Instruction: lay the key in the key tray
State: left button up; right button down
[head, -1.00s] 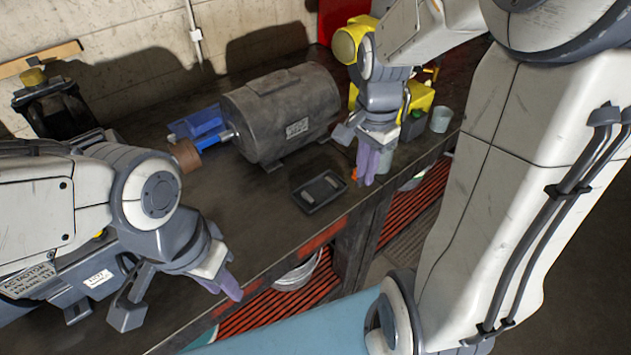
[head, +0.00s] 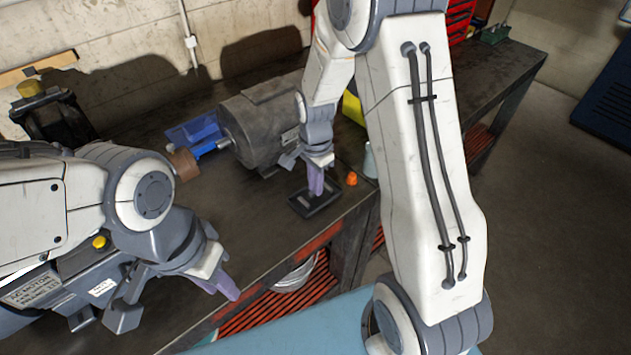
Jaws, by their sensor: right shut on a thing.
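The key tray (head: 295,208) is a small dark tray lying on the bench near its front edge, right of centre in the head view. My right gripper (head: 316,192) points down over the tray, its purple fingers close together and covering part of it. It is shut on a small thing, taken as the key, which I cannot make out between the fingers. Whether the fingertips touch the tray is unclear. My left gripper (head: 222,288) hangs near the bench's front edge at lower left, away from the tray. I cannot tell whether its fingers are parted.
A large grey motor (head: 250,125) stands behind the tray, with a blue part (head: 195,132) at its shaft. A small orange item (head: 351,179) and a grey cup (head: 370,160) stand right of the tray. Another tagged motor (head: 75,290) is partly behind my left arm.

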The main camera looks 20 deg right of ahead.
jog(key=shift+f, duration=0.1)
jog(key=shift+f+b, duration=0.4)
jog(key=shift+f, duration=0.2)
jog(key=c, duration=0.9)
grip_release()
jog(key=shift+r, duration=0.15)
